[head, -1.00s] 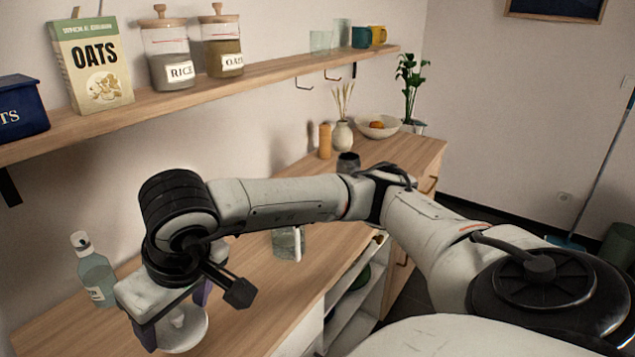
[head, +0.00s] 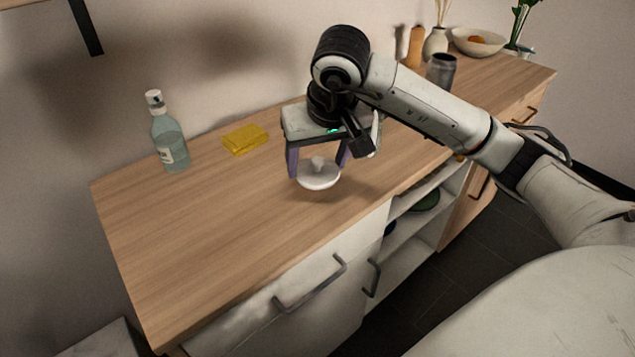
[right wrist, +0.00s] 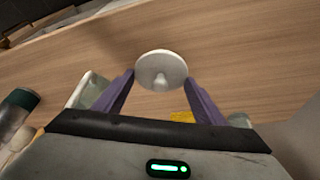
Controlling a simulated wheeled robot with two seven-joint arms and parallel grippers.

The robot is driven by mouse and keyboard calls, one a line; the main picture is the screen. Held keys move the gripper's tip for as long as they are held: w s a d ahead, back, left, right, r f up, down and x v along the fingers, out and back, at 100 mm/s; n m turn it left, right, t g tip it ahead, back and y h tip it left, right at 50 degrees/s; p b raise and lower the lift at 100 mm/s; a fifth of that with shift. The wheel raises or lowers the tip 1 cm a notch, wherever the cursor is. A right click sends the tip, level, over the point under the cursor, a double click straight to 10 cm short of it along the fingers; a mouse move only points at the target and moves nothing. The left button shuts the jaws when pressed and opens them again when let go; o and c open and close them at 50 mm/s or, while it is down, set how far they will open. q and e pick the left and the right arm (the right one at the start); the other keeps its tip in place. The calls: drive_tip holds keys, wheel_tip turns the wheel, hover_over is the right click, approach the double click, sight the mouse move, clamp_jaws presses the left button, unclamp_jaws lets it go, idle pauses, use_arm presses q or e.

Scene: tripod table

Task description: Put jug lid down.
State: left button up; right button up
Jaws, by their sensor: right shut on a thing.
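The jug lid (head: 318,177) is a white round disc with a knob. My right gripper (head: 318,165) has its purple fingers on either side of the lid and is shut on it, over the wooden counter. The lid looks close to the counter top; I cannot tell whether it touches. In the right wrist view the lid (right wrist: 162,68) shows between the fingertips (right wrist: 163,82), with its knob visible. A clear glass vessel, seemingly the jug (right wrist: 92,92), stands beside the left finger there. In the head view it is mostly hidden behind my gripper. My left gripper is not in view.
A yellow sponge (head: 246,139) and a glass bottle (head: 169,137) stand toward the wall. A dark cup (head: 441,70), orange cylinder (head: 416,46), vase (head: 436,45) and bowl (head: 477,42) are at the far right. The front left of the counter (head: 210,240) is clear.

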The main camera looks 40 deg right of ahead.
sight(319, 174)
wheel_tip(319, 174, down, 4)
drive_tip(key=shift+f, duration=0.25)
drive_tip(key=shift+f+b, duration=0.25)
drive_tip(key=shift+b, duration=0.05)
drive_tip(key=o, duration=1)
drive_tip(key=shift+r, duration=0.1)
